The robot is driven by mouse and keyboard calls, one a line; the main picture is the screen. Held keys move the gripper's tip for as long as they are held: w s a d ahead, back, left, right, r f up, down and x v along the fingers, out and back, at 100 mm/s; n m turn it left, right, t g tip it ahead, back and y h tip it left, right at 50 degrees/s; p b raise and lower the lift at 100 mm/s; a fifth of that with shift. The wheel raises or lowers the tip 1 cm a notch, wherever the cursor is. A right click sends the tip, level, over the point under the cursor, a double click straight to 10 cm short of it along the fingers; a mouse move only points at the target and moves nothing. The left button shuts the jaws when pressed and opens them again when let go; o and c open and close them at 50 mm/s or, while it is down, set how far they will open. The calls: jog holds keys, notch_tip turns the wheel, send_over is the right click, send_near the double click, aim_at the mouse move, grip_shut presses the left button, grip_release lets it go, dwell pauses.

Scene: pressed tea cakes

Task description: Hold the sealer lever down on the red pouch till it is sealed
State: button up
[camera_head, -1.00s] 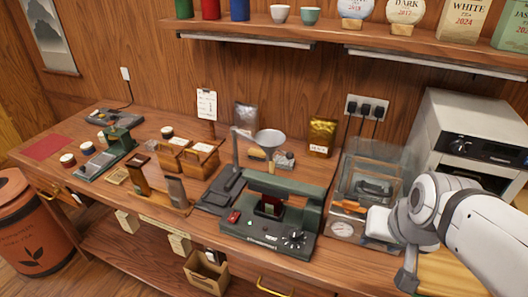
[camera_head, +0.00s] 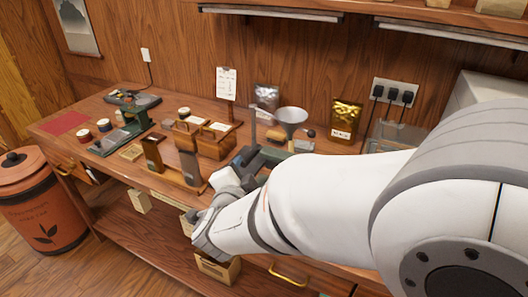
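The green heat sealer is almost wholly hidden behind my white arm. Only a green strip (camera_head: 300,146), seemingly part of it, shows above the arm below the funnel. The red pouch and the sealer's lever handle cannot be seen. My arm reaches across from the right and bends at the front of the bench. My gripper (camera_head: 247,160) seems to be among the dark parts beyond the white wrist, left of the hidden sealer. Its fingers cannot be made out against the dark stand base there, nor whether it touches anything.
A funnel (camera_head: 293,116) on a stand, a silver pouch (camera_head: 266,97) and a gold pouch (camera_head: 345,118) stand behind. Wooden boxes (camera_head: 214,140) and upright wooden blocks (camera_head: 188,164) are close to my wrist's left. A green machine (camera_head: 133,110) stands farther left.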

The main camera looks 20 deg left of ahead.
aim_at(247, 163)
jog(key=x, duration=0.7)
jog(key=shift+w+f+p, duration=0.1)
jog(key=shift+w+p, duration=0.15)
jog(key=shift+p, duration=0.05)
jog(key=shift+c, duration=0.4)
grip_shut()
